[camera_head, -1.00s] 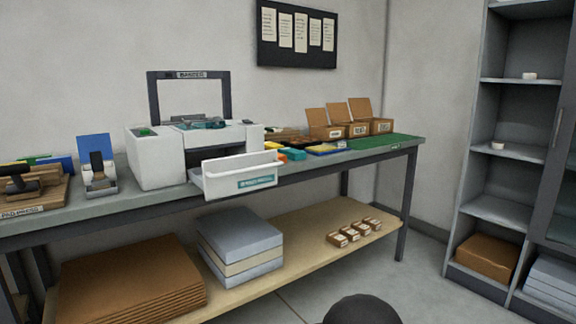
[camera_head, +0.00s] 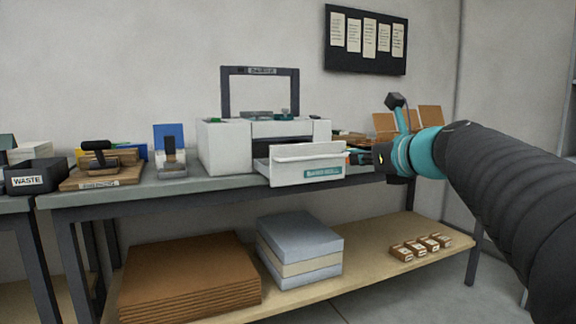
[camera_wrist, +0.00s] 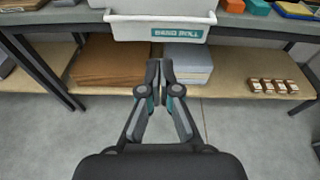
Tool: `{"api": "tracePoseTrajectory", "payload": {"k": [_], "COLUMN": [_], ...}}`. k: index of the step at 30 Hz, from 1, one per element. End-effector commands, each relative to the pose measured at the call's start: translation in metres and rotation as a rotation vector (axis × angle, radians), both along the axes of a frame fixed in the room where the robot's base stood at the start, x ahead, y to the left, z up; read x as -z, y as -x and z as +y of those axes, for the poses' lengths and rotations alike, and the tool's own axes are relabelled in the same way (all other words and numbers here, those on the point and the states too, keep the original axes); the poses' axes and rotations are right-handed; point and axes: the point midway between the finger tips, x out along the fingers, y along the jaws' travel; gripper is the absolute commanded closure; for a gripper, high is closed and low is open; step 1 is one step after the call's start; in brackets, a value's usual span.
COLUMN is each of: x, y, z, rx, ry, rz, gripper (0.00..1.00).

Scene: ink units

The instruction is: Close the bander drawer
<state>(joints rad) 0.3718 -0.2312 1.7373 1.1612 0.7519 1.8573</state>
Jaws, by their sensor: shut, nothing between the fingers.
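The white bander (camera_head: 224,150) stands on the workbench. Its white drawer (camera_head: 292,174), with a teal label, is pulled out past the bench's front edge. The drawer front also shows at the top of the wrist view (camera_wrist: 128,32). My gripper (camera_head: 354,158) is just right of the drawer in the head view, its fingers partly hidden. In the wrist view my gripper (camera_wrist: 159,75) is shut and empty, its fingertips below the drawer front in the picture. I cannot tell whether they touch it.
A waste bin (camera_head: 35,178), a press (camera_head: 100,165) and a blue-backed device (camera_head: 170,152) stand left of the bander. Brown boxes (camera_head: 430,120) stand behind my arm. The lower shelf (camera_head: 375,255) holds cardboard, grey stacks and small packs.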

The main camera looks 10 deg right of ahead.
Motion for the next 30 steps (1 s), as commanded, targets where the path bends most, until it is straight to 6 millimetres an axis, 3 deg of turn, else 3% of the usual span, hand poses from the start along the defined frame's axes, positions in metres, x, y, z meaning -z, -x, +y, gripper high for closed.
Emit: {"api": "tracePoseTrajectory", "payload": {"k": [8,21,30], "x": [-0.002,0.015,0.022], "y": [-0.022,-0.096,-0.129], "z": [0.001,0.026,0.037], "rx": [0.018,0.016,0.018], "ry": [-0.071,-0.067,-0.066], "rz": [-0.001,0.0,-0.001], "gripper": [1.0,1.0,1.0]}}
